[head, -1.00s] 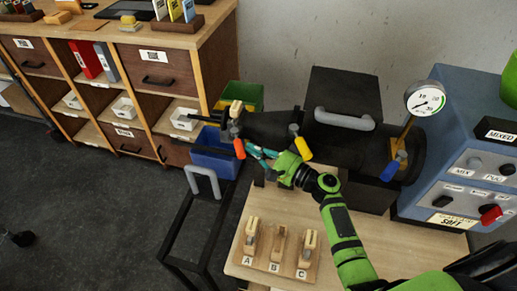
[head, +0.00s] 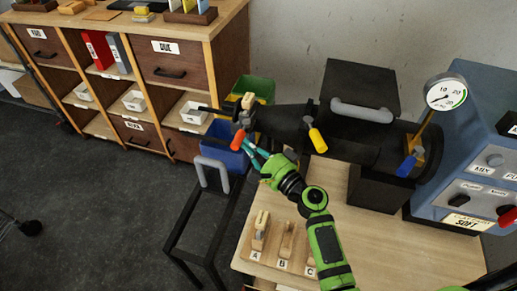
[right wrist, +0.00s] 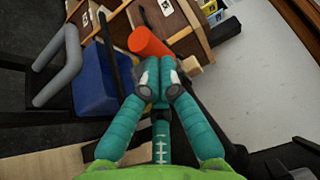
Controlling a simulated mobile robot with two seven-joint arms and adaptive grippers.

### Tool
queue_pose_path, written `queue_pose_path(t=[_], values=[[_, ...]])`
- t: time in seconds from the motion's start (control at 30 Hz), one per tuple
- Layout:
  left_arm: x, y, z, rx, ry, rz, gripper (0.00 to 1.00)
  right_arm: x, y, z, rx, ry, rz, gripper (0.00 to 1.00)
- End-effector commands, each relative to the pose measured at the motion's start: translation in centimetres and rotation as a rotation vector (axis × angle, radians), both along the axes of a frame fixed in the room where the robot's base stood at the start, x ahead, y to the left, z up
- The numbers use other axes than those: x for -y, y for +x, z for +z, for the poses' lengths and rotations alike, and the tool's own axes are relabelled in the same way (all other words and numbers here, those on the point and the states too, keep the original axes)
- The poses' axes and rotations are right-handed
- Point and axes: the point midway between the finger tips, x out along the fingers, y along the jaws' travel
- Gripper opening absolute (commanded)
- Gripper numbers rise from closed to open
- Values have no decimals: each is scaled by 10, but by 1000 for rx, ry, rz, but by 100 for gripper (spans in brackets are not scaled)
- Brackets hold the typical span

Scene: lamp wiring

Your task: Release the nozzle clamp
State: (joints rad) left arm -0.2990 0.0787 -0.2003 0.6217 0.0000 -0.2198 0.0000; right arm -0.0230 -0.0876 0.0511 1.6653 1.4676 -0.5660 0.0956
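The nozzle clamp's orange handle (head: 237,140) hangs at the left end of the black machine barrel (head: 279,124), below the nozzle. My right gripper (head: 249,145) is beside it, on its right. In the right wrist view the orange handle (right wrist: 151,41) lies just beyond the teal fingertips (right wrist: 159,77). The fingertips are drawn together and look shut, at or against the handle; I see no clear grip around it. The clamp's own body is mostly hidden by the fingers. My left gripper is not in view.
A blue bin (head: 222,150) and a grey-handled black frame (head: 212,173) stand at left. Clamps labelled A, B and C stand on the wooden table (head: 405,247).

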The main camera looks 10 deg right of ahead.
Motion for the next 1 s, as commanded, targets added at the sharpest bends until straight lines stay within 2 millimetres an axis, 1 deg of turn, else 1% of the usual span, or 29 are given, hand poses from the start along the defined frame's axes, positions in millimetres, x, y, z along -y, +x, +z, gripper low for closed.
queue_pose_path(t=[0.03,0.1,0.4,0.63,1.0], values=[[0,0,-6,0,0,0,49,-5,0,-3,1,0,2,0],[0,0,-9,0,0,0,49,-11,1,-2,1,0,3,0],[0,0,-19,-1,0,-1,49,-31,8,-1,1,0,3,0],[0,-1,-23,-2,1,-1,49,-40,12,-1,0,0,3,0],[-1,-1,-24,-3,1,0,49,-43,15,0,-1,-1,1,0]])
